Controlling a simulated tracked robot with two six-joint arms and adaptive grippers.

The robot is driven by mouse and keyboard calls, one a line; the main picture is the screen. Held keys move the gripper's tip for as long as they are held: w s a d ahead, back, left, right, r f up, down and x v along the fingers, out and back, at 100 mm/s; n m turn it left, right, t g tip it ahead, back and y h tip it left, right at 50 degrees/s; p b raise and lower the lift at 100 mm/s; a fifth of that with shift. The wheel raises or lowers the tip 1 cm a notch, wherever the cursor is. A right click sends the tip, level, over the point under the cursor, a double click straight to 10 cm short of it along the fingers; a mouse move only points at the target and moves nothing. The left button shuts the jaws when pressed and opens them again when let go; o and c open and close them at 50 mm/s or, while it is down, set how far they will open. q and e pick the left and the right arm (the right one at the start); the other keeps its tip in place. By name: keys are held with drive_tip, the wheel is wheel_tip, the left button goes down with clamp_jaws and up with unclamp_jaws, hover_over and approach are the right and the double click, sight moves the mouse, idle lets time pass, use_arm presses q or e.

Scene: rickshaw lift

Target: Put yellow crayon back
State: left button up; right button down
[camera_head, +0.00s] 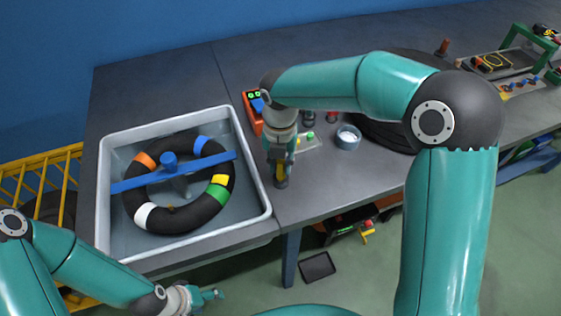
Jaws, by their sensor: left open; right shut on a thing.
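My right gripper (281,180) points down over the table, just right of the grey tub (262,190). It is shut on a small yellow piece, which looks like the yellow crayon (279,168); the fingers hide most of it. Whether its lower end touches the table I cannot tell. My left gripper (208,296) is open and empty at the bottom of the view, in front of the tub and low by the table edge.
A black tube with coloured bands (150,218) lies in the tub under a blue bar (200,166). An orange device (247,116), a small tray (308,142) and a round bowl (348,137) stand behind my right gripper. The table front right of it is clear.

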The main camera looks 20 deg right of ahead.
sight(280, 161)
drive_tip(key=shift+f, duration=0.3)
drive_tip(key=c, duration=1)
unclamp_jaws()
drive_tip(key=shift+r, duration=0.15)
drive_tip(key=shift+r, duration=0.25)
wheel_tip(280, 161, up, 13)
drive_tip(key=shift+f+p, duration=0.2)
drive_tip(key=shift+p, duration=0.15)
